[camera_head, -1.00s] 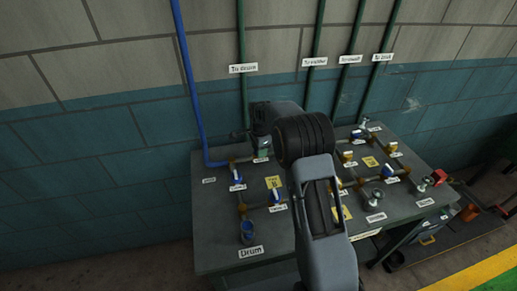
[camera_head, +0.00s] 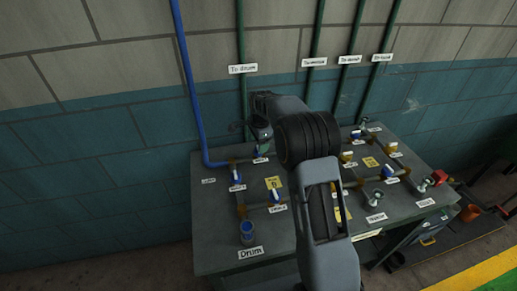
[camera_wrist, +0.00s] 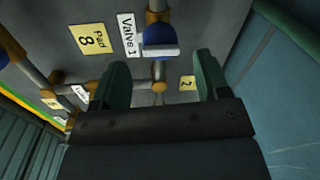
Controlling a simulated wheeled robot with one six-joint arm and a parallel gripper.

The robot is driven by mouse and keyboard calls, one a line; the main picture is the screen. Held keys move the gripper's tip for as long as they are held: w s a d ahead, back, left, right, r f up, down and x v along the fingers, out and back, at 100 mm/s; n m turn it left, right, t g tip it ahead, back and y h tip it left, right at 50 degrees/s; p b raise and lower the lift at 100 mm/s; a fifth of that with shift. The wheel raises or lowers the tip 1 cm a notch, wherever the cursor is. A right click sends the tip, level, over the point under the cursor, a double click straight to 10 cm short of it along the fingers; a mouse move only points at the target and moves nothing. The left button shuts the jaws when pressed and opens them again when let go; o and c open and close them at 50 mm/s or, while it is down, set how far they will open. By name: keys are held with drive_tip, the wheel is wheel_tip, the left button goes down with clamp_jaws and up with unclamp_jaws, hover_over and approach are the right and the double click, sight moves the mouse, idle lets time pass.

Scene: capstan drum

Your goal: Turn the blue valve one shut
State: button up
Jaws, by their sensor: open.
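The blue valve one (camera_wrist: 160,40) shows at the top middle of the wrist view, with a blue body and a pale flat handle. Its white "Valve 1" label (camera_wrist: 129,36) is beside it. My gripper (camera_wrist: 160,62) is open, with one green finger on each side and the valve past the gap between the tips. No contact with the handle shows. My arm hides part of the bench there.
A blue pipe (camera_head: 190,90) and green pipes run up the wall behind.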

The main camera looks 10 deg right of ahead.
wheel_tip(320, 180, up, 10)
drive_tip(key=shift+s+f, duration=0.15)
drive_tip(key=shift+s, duration=0.25)
drive_tip(key=s+f+n+t, duration=0.1)
drive_tip(key=s+n+t, duration=0.2)
drive_tip(key=s+n, duration=1.3)
drive_tip(key=shift+s+a, duration=0.3)
drive_tip(key=shift+s, duration=6.75)
drive_tip(key=shift+c, duration=0.2)
